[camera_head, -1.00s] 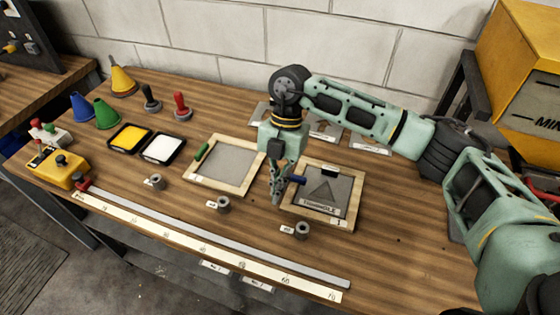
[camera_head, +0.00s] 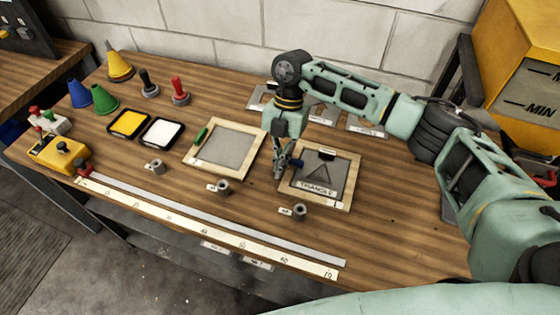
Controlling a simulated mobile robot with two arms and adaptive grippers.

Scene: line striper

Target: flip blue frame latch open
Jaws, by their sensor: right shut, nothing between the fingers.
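The frame with the blue latch (camera_head: 297,163) lies at the right of the bench. It is a wooden frame (camera_head: 346,188) around a grey plate with a dark triangle and a label. The blue latch sits at its left edge, partly hidden behind my gripper. My right gripper (camera_head: 279,174) points down just left of the latch, its fingers shut with nothing between them. It is very close to the latch; I cannot tell whether they touch. My left gripper is not in view.
A second wooden frame (camera_head: 247,172) with a green latch (camera_head: 200,135) lies to the left. Metal cylinders (camera_head: 299,212) and a long ruler (camera_head: 210,230) lie along the front. Paint trays (camera_head: 161,132), cones (camera_head: 104,99) and a yellow box (camera_head: 58,154) stand further left.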

